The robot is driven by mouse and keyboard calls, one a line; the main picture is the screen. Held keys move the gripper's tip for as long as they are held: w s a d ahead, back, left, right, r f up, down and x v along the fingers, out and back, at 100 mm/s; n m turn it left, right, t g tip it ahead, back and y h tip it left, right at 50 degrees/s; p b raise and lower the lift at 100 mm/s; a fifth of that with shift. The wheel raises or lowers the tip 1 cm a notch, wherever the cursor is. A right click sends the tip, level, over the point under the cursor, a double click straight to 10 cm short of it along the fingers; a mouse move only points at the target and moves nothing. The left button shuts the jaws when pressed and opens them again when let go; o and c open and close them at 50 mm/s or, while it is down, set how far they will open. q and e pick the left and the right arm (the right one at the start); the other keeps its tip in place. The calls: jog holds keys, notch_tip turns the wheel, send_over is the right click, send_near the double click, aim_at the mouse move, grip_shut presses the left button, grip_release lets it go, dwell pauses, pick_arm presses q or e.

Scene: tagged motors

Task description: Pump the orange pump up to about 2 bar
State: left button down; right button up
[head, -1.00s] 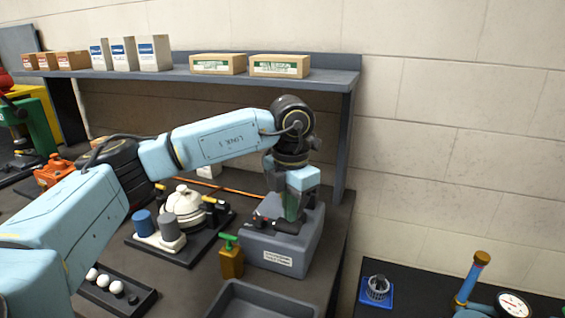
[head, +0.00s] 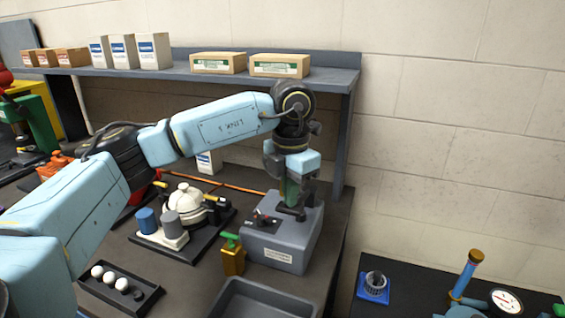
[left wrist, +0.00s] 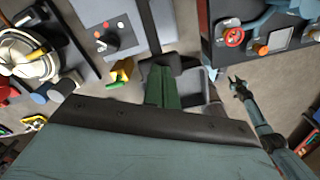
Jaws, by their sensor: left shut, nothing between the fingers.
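My left gripper (head: 292,212) is shut and empty, pointing down over the back right part of the grey box (head: 272,247). Its green fingers (left wrist: 160,88) show in the left wrist view. An orange device (head: 52,166) stands at the far left of the bench, partly hidden by my left arm. On the right-hand table, a blue upright cylinder with an orange top (head: 468,272) stands beside a round dial gauge (head: 506,301); its reading is too small to make out. I cannot tell which is the orange pump. My right gripper (left wrist: 238,86) appears open and empty in the left wrist view.
A green-topped brass item (head: 232,257) stands just left of the grey box. An empty grey tray (head: 262,300) lies in front. A white domed device (head: 186,203) and a tray of white balls (head: 120,290) stand left. A gap separates the bench from the right-hand table (head: 410,290).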

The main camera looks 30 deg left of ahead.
aim_at(290, 212)
pick_arm(q)
jog(key=shift+f, duration=0.2)
jog(key=shift+f+b, duration=1.55)
jog(key=shift+f, duration=0.7)
jog(key=shift+r+p, duration=1.75)
jog(key=shift+r, duration=0.7)
jog(key=shift+f, duration=0.1)
jog(key=shift+r, duration=0.2)
notch_tip(290, 212, up, 5)
jog(key=p, duration=0.4)
jog(key=shift+f, duration=0.1)
